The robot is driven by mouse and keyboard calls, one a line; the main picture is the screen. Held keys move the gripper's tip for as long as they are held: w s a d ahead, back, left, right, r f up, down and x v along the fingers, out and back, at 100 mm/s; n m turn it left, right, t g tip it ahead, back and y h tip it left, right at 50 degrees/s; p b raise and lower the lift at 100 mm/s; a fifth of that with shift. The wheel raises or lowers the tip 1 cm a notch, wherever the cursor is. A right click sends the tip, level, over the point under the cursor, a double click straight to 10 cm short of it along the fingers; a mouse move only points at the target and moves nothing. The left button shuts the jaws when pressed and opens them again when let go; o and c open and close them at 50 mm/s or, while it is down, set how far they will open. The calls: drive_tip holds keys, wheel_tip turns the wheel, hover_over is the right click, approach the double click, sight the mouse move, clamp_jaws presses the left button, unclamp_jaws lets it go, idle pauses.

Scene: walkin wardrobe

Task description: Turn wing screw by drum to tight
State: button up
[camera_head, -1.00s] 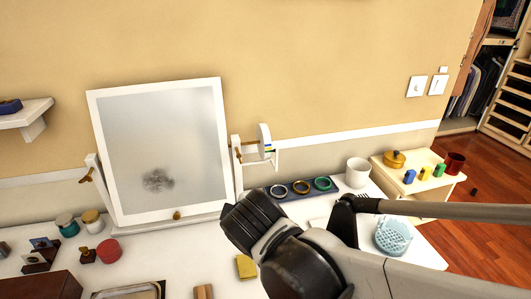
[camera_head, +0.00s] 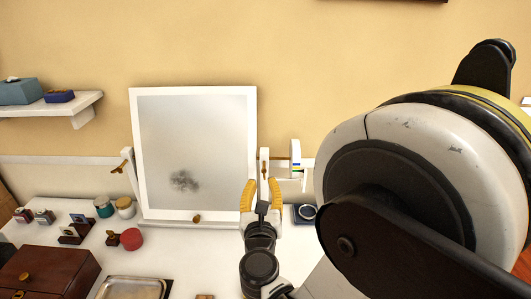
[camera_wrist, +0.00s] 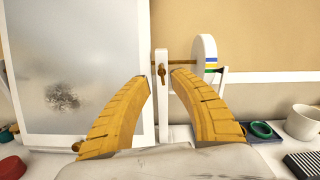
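The mirror (camera_head: 210,130) stands in a white frame on the counter. A brown wing screw (camera_wrist: 162,72) sits on the white post at the mirror's right side, its wings roughly upright. It also shows in the head view (camera_head: 264,170). The white drum (camera_wrist: 204,52), with blue, yellow and green bands, is just right of the post, with a thin brown rod between them. My gripper (camera_wrist: 160,82) is open, its yellow fingers on either side of the post in the wrist view. The fingertips appear short of the screw; contact cannot be told.
Another wing screw (camera_head: 122,164) is on the left post. A green ring (camera_wrist: 261,130) and white mug (camera_wrist: 303,122) are at right in the wrist view. A brown box (camera_head: 48,272) and red round object (camera_head: 131,239) stand at left. My arm hides the counter's right side.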

sight(263, 173)
drive_tip(key=w, duration=0.6)
drive_tip(key=shift+w+d+b, duration=0.2)
drive_tip(key=shift+b, duration=0.2)
clamp_jaws()
